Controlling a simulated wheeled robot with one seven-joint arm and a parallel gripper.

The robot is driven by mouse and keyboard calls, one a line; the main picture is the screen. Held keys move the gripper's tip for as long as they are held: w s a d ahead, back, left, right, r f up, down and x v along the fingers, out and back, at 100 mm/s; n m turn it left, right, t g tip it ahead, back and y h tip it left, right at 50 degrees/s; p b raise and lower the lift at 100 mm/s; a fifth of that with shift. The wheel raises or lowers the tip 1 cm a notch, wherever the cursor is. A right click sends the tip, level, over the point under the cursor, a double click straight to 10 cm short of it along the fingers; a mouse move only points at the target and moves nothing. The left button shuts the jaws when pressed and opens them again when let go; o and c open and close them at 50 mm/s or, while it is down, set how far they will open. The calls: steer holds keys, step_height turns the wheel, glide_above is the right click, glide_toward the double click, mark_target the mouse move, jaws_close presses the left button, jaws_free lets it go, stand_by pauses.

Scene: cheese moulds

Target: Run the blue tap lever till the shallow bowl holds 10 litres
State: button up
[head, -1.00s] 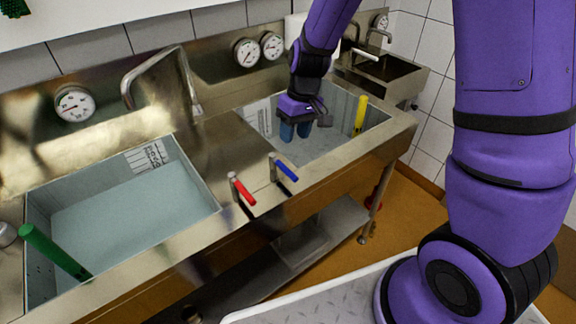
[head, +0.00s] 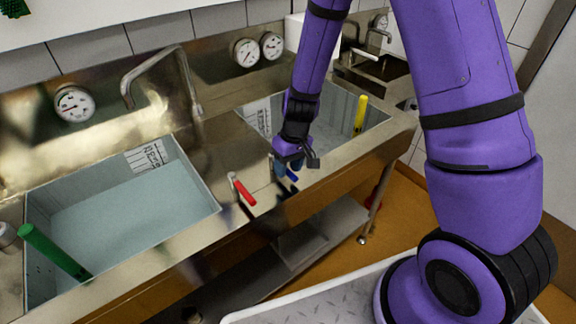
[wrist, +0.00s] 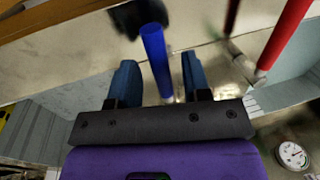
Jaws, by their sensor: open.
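The blue tap lever (head: 292,176) is on the front of the steel sink unit, mostly hidden behind my gripper (head: 289,164) in the head view. In the wrist view, the blue lever (wrist: 155,58) stands between the two blue fingers of my gripper (wrist: 158,72), which are open with a gap on each side. Two bowls are set in the counter: the left bowl (head: 50,200) holds pale water, and the right bowl (head: 375,116) is partly hidden by my arm. I cannot tell which is shallower, or the right bowl's water level.
A red lever (head: 242,190) is just left of the blue one; it also shows in the wrist view (wrist: 286,35). A green rod (head: 55,251) leans in the left bowl, a yellow one (head: 360,114) in the right. A spout (head: 160,65) and dials (head: 74,103) are behind.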

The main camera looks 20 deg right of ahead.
jaws_close()
steer(key=shift+w+d, duration=0.1)
steer(key=shift+w+d+n+g, duration=0.15)
steer(key=shift+w+d+n, duration=0.2)
steer(key=shift+n, duration=0.45)
steer(key=shift+w+d+n+g, duration=0.15)
steer(key=shift+d+n, duration=0.25)
steer(key=shift+n, duration=0.4)
steer(key=shift+w+d+n+g+h, duration=0.15)
steer(key=shift+w+d+n, duration=0.25)
steer(key=shift+n, duration=0.55)
steer(key=shift+w+d+n+g+h, duration=0.15)
steer(key=shift+w+d+n, duration=0.25)
steer(key=shift+n, duration=0.55)
jaws_free()
